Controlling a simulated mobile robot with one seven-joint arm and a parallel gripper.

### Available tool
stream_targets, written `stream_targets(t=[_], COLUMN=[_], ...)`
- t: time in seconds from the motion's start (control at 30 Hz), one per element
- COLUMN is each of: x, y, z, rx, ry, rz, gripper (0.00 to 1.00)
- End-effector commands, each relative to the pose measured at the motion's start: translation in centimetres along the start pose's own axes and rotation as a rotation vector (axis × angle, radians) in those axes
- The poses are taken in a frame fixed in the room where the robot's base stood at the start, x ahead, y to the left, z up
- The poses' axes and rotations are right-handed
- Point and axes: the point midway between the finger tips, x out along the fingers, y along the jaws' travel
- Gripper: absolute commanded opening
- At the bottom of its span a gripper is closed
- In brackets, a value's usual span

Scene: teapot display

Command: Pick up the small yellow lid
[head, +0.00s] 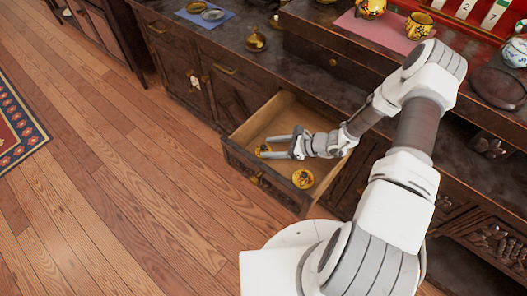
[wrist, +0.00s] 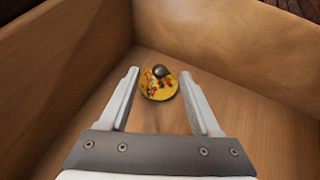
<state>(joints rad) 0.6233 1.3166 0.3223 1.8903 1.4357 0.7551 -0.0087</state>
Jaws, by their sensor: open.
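A yellow lid with a red floral pattern and a dark knob (wrist: 159,88) lies on the drawer floor near a corner. In the head view the same lid (head: 263,149) shows partly, by my fingertips. My gripper (head: 267,147) is open and reaches into the drawer from the right. In the wrist view my two fingers (wrist: 159,74) stand on either side of the lid, with gaps and nothing held. A second yellow patterned round piece (head: 303,178) lies in the drawer nearer the front panel, clear of my gripper; it is not in the wrist view.
The open wooden drawer (head: 243,133) has walls around both yellow pieces; its side walls (wrist: 60,60) rise close to my gripper. The cabinet top (head: 283,57) above holds a small brown-gold pot (head: 256,41), a blue cloth (head: 222,22) with dishes, and yellow cups.

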Motion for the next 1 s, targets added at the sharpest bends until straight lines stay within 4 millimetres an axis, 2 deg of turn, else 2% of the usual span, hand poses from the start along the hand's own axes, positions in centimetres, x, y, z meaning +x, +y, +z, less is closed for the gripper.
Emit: stream_targets(t=[0.03,0.17,0.4,0.47,0.77,1.0], x=[1.1,2.8,3.1,3.1,3.1,3.0], y=[0.1,0.1,0.0,0.0,0.0,0.1], z=[-0.3,-0.2,0.0,0.0,-0.1,-0.2], rx=[-0.001,-0.001,-0.001,-0.001,-0.001,-0.001], ry=[-0.001,-0.001,0.0,0.0,0.001,0.004], rz=[0.004,0.003,0.0,0.0,0.0,0.0], gripper=[0.64,0.64,0.64,0.55,0.01,0.0])
